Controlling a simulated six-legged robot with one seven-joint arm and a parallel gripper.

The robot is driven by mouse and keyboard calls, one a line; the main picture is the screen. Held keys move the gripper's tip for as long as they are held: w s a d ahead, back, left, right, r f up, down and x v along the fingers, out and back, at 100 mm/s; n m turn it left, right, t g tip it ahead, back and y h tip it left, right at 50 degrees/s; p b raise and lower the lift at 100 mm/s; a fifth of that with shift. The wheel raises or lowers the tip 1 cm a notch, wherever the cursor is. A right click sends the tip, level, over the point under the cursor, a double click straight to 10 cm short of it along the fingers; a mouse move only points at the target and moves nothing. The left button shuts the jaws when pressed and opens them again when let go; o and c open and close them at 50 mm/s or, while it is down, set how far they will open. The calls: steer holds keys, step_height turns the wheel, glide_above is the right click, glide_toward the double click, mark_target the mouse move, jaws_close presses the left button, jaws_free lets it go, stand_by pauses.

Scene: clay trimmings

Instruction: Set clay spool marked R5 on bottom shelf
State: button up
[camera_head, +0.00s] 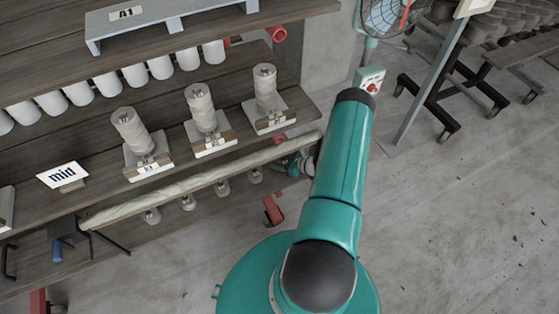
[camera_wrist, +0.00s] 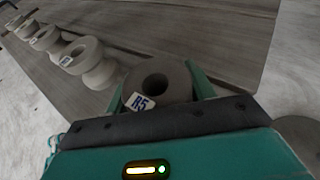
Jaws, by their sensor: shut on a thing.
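My gripper (camera_wrist: 157,88) is shut on the grey clay spool marked R5 (camera_wrist: 174,92), with one finger on each side of it. The spool's round top, dark hole and white R5 tag face the wrist camera. The bottom shelf (camera_wrist: 205,32) is a grey wooden board beyond the spool in the wrist view. I cannot tell whether the spool touches it. In the head view the bottom shelf (camera_head: 165,232) lies low under the mid shelf, and my arm hides most of my gripper and the held spool.
Several spools stand in a row on the bottom shelf, the nearest labelled one (camera_wrist: 85,55) left of my gripper. A pale wrapped roll (camera_head: 200,182) runs along the mid shelf (camera_head: 95,200) edge above. Three wound cones on stands (camera_head: 205,108) sit there. Open floor lies right.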

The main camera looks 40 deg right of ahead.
steer(key=o, duration=1.2)
steer(key=shift+c, duration=0.2)
steer(key=v, duration=1.2)
steer(key=shift+r, duration=0.1)
